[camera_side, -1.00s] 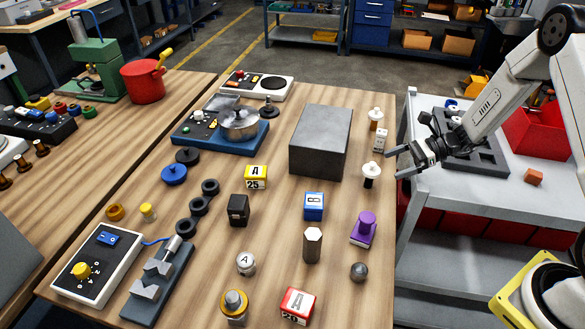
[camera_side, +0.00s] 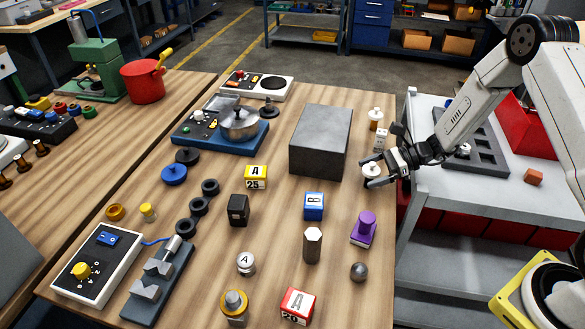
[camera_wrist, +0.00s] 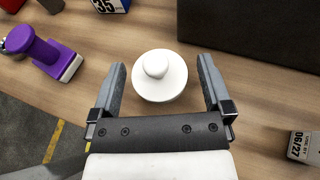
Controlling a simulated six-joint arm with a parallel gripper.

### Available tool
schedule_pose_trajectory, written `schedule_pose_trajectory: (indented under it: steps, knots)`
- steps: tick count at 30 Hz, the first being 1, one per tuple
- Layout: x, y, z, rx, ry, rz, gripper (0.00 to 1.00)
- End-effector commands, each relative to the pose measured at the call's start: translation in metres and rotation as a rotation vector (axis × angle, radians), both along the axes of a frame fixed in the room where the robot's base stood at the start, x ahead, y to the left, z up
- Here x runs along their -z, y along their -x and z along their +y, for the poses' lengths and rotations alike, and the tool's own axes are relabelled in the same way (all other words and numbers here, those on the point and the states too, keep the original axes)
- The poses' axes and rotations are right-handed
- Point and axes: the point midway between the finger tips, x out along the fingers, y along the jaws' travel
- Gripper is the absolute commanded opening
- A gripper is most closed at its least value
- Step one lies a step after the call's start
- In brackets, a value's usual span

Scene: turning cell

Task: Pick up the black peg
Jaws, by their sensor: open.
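The black peg has a white flanged cap with a round knob, and it stands upright near the right edge of the table in the side view (camera_side: 371,169). From above, the wrist view shows only its white cap (camera_wrist: 160,78); the black body is hidden under it, and one of my fingers covers it in the side view. My gripper (camera_side: 369,171) is open, with its fingers on either side of the peg. In the wrist view my gripper (camera_wrist: 161,65) shows clear gaps between both fingers and the cap.
A large dark grey block (camera_side: 320,143) stands left of the peg. A similar white-capped peg with an orange-brown body (camera_side: 376,118) and a small white labelled block (camera_side: 381,139) stand behind. A purple stamp-like piece (camera_side: 362,230) is in front. Bare table lies between.

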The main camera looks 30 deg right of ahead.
Motion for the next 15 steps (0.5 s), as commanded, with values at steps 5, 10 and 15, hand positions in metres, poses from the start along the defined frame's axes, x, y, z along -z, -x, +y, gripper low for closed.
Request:
schedule_pose_trajectory:
  steps: [5,10,15]
  knots:
    - [0.0007,-0.0011,0.0016,0.001,0.000,0.000,1.00]
    - [0.0006,-0.0009,0.0015,0.001,0.000,0.000,1.00]
    - [0.0005,-0.0008,0.0015,0.001,0.000,0.000,1.00]
